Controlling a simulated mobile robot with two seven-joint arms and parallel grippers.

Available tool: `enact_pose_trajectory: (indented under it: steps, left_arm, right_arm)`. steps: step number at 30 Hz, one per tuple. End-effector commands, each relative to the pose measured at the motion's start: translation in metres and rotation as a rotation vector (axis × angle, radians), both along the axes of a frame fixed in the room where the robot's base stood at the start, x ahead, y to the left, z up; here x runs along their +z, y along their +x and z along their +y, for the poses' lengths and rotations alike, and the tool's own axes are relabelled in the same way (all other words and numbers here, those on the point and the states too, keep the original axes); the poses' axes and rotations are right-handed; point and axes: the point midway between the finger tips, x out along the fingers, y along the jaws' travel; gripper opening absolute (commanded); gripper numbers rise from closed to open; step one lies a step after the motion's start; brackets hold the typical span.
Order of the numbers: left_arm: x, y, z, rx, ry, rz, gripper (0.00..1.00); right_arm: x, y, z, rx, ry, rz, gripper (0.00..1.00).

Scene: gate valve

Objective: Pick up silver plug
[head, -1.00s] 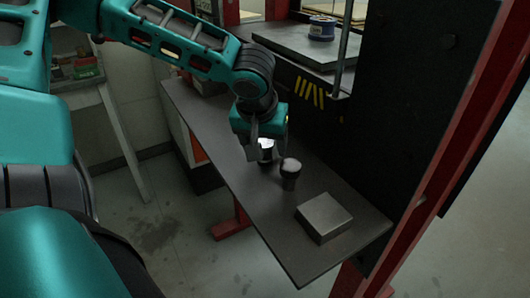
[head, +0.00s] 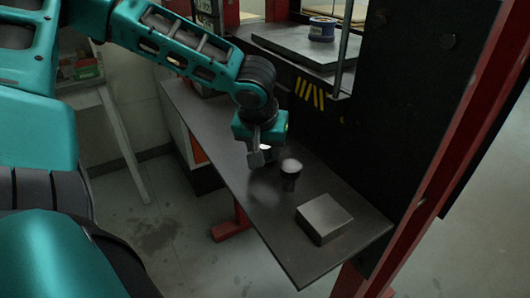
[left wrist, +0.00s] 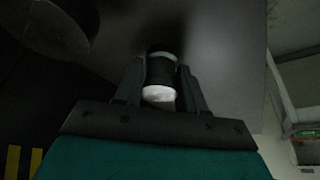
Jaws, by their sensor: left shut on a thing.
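My left gripper (head: 264,157) is over the dark shelf, with its fingers pointing down. In the left wrist view its fingers (left wrist: 160,72) are shut on the silver plug (left wrist: 159,93), a small cylinder with a bright end and a dark middle. In the head view the fingers mostly hide this plug, and only a bright bit shows. I cannot tell whether it still touches the shelf. A second, dark plug (head: 290,172) with a paler top stands upright just right of the gripper, apart from it. My right gripper is not in view.
A grey metal block (head: 324,217) lies on the shelf (head: 262,214) nearer its front end. A dark machine wall and a red post (head: 447,130) bound the right side. A blue-and-white tin (head: 322,28) stands on the upper plate. The front left of the shelf is clear.

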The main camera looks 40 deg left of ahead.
Motion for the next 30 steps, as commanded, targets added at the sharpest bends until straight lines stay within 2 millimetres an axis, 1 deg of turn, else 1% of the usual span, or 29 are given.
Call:
enact_pose_trajectory:
  steps: [1,5,14,17,19,23,30]
  left_arm:
    - [0.000,0.000,0.000,0.000,0.000,0.000,0.12]
    - [0.000,0.000,0.000,0.000,0.000,0.000,0.00]
    - [0.002,0.001,0.000,0.000,0.000,-0.002,0.00]
    - [0.007,0.001,0.000,0.000,-0.001,-0.004,0.00]
    - [0.015,0.001,0.000,0.001,0.001,-0.007,0.00]
    - [0.037,0.002,0.000,0.001,-0.001,-0.008,0.00]
    - [0.111,0.002,0.000,0.002,0.002,-0.012,0.00]
  right_arm:
    - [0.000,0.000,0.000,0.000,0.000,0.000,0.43]
    - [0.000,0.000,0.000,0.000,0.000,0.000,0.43]
    - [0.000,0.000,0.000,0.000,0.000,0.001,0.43]
    - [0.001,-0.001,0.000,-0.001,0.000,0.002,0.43]
    - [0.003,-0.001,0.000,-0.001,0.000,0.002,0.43]
    - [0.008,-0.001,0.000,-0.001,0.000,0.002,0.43]
    - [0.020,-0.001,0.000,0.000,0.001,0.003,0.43]
